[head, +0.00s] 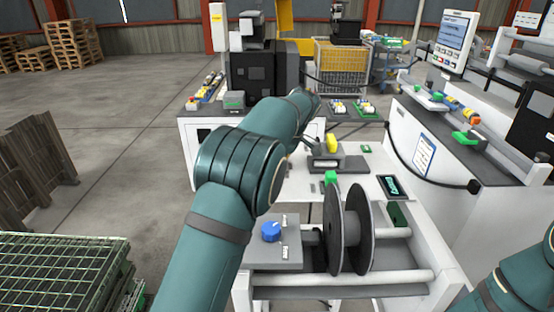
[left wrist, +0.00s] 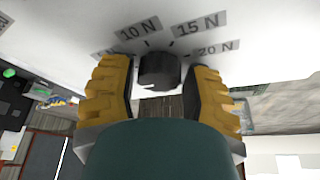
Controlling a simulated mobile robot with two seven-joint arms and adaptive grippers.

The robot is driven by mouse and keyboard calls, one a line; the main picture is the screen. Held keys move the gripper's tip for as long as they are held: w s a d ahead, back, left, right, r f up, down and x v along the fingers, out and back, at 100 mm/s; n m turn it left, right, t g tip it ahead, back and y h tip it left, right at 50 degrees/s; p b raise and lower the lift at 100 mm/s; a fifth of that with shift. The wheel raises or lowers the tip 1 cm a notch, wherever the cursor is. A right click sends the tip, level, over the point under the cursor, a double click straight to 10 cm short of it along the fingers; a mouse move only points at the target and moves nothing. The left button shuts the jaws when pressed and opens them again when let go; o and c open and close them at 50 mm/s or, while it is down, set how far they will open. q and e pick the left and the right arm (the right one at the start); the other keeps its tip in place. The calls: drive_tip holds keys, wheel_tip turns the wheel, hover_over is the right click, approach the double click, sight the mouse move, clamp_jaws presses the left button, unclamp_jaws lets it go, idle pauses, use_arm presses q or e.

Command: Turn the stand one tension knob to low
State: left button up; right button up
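In the left wrist view a dark round knob (left wrist: 160,70) sits on a pale panel (left wrist: 80,28) with force labels reading 10 N, 15 N and 20 N; another label at the left is partly covered. My left gripper (left wrist: 160,78) has its yellow fingers on both sides of this knob, with narrow gaps, so it looks open around it. In the head view my left arm hides the knob and most of the gripper. A blue knob (head: 271,231) shows on a grey box beside a reel (head: 335,230); I cannot tell which stand it belongs to. My right gripper is out of view.
The white bench (head: 300,190) holds a grey fixture with a yellow part (head: 332,145) and a small display (head: 394,187). A green wire crate (head: 60,270) stands at the lower left. A machine with a screen (head: 455,40) stands at the right.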

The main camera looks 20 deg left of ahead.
use_arm(q)
drive_tip(key=shift+o, duration=1.2)
drive_tip(key=shift+a, duration=0.1)
drive_tip(key=v, duration=1.2)
